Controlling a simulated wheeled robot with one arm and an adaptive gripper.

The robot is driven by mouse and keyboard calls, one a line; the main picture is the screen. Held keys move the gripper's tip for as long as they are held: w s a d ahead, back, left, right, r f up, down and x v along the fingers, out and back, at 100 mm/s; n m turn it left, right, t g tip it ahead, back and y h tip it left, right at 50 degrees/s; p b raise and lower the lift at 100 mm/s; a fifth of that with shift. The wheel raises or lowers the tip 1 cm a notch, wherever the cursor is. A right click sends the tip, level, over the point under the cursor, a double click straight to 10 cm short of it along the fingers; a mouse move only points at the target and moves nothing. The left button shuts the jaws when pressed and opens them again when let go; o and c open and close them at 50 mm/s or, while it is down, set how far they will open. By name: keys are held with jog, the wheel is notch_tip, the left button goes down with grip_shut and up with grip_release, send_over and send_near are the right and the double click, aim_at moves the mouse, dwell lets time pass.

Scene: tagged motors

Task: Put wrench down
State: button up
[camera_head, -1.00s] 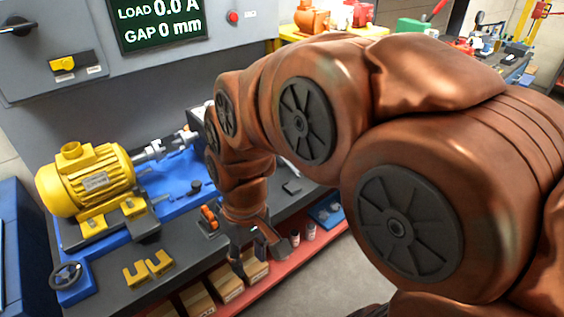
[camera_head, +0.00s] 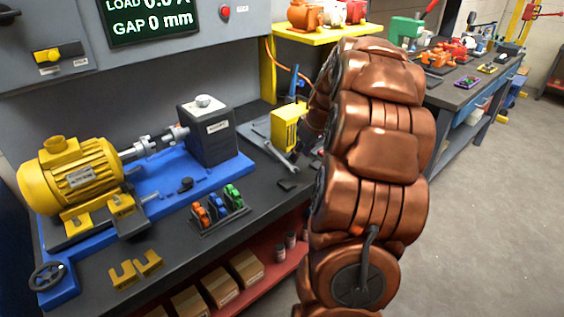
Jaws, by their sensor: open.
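A grey metal wrench (camera_head: 280,155) lies slantwise at the back of the dark workbench (camera_head: 262,180), beside a yellow block-shaped device (camera_head: 285,128). My gripper (camera_head: 311,142) is mostly hidden behind my copper-coloured arm. Only a dark part of it shows, just right of the wrench's near end. I see no finger closed around the wrench. Whether the gripper touches it cannot be made out.
A yellow motor (camera_head: 75,178) and a grey block (camera_head: 208,132) stand on a blue base (camera_head: 170,180). Open floor lies right.

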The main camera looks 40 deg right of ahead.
aim_at(294, 168)
jog(key=shift+d+f, duration=0.15)
jog(key=shift+d, duration=0.4)
jog(key=shift+w+d+f, duration=0.1)
jog(key=shift+f, duration=0.15)
jog(key=shift+a+p+x, duration=0.15)
jog(key=shift+p+x, duration=0.45)
jog(key=shift+x, duration=1.15)
jog(key=shift+a+p+x, duration=0.1)
jog(key=shift+p+x, duration=0.5)
jog(key=shift+x, duration=1.15)
jog(key=shift+w, duration=0.15)
jog(key=shift+c, duration=0.2)
grip_shut()
